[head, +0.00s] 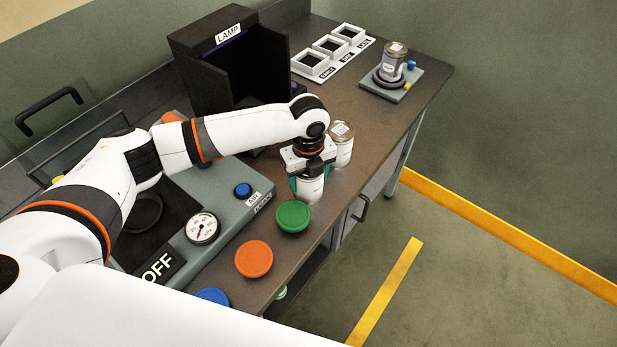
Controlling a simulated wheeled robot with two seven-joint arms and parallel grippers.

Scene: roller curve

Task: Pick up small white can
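A small white can (310,190) stands near the front edge of the bench, its top hidden under my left gripper (309,176). The gripper points down over it with a teal finger at each side of the can. I cannot tell whether the fingers touch it or stand a little apart. A second can (342,150), white with a brownish lid, stands right behind it, close to the gripper. My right gripper is out of view.
Green (293,216), orange (254,259) and blue (213,297) lids lie along the front edge. A grey panel with a gauge (202,228) is left. A black LAMP box (225,62), white square frames (330,46) and a can on a grey stand (392,63) are behind.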

